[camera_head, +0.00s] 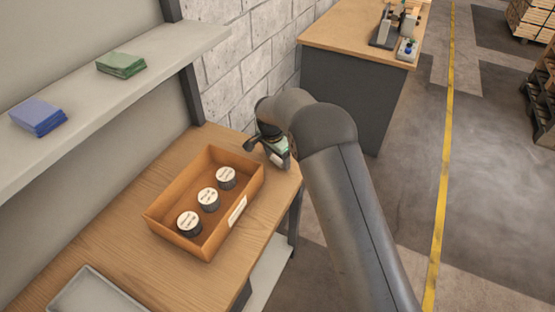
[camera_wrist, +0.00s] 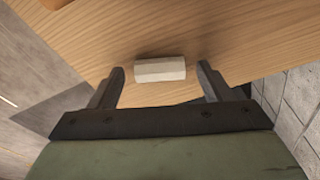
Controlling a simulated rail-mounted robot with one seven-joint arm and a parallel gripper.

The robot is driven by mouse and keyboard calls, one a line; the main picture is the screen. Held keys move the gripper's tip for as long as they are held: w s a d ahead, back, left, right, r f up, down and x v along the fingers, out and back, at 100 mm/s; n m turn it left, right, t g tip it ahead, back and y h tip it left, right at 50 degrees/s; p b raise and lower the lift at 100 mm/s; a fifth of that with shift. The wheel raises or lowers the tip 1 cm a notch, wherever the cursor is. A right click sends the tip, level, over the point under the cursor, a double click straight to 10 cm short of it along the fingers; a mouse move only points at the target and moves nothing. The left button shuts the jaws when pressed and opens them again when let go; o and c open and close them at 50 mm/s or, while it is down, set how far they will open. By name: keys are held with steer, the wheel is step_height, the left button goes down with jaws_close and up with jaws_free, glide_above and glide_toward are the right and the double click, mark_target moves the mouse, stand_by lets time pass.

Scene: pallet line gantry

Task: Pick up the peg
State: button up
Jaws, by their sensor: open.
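In the wrist view a pale, faceted peg (camera_wrist: 160,69) lies on its side on the wooden table (camera_wrist: 215,25), near the table's edge. My gripper (camera_wrist: 160,78) is open, with one dark finger on each side of the peg's ends. The fingers appear apart from the peg, and how far they are above the table is hard to tell. In the head view my gripper (camera_head: 280,158) is over the far right corner of the table, partly hidden by my arm. The peg cannot be made out there.
An orange box (camera_head: 158,222) holding 3 labelled round cans (camera_head: 208,200) stands on the table, left of my gripper. A shelf (camera_head: 70,100) with blue and green stacks is above the table. A brick wall (camera_head: 235,80) stands close behind. Bare table lies left of the box.

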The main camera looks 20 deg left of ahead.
steer(key=c, duration=1.1)
